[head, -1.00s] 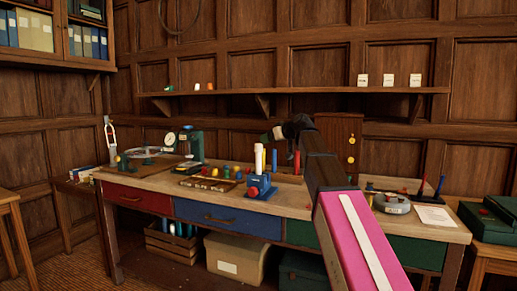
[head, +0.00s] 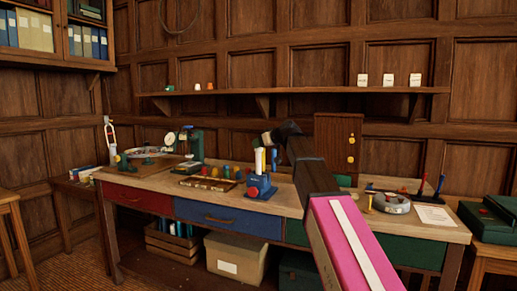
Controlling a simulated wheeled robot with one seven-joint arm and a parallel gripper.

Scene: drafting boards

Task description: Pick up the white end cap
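I cannot single out the white end cap for certain. A cream-white upright piece (head: 259,161) stands on a blue stand (head: 261,187) at the middle of the bench. Small white, green and orange pieces (head: 168,87) sit on the wall shelf, too small to identify. My gripper (head: 267,143) is just above the top of the cream-white piece in the picture, pointing down and left. Its fingers are small and dark, and I cannot tell whether they are open or touching anything.
The wooden bench (head: 150,184) carries a green device (head: 190,143), a tray of coloured caps (head: 208,182) and a grey round object (head: 392,203) at right. A small wooden cabinet (head: 338,140) stands behind my arm. The shelf (head: 300,91) runs above, holding white blocks (head: 389,80).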

